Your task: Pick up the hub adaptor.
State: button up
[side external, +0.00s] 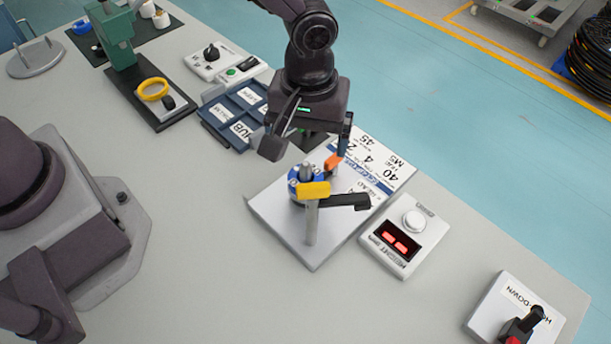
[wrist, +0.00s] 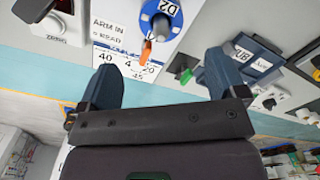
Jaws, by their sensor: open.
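A blue round piece (side external: 294,184) sits around a grey post on the white station plate; I cannot tell for certain that it is the hub adaptor. In the wrist view the blue piece (wrist: 149,8) shows a "D2" mark at the top edge, partly cut off. A blue tray (side external: 222,112) labelled "HUB" lies to the left; I cannot make out an adaptor in it. My gripper (side external: 310,150) is open and empty, above and behind the blue piece. Its fingers (wrist: 165,78) stand wide apart in the wrist view.
A yellow-topped post with a black arm (side external: 348,201) stands in front of the blue piece. An orange tip (side external: 333,162) is close to the right finger. A box with a red display (side external: 397,243) is at right.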

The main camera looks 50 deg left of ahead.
aim_at(306, 171)
notch_tip(306, 171, down, 8)
jog(key=shift+s+f, duration=0.1)
jog(key=shift+f, duration=0.1)
jog(key=c, duration=1)
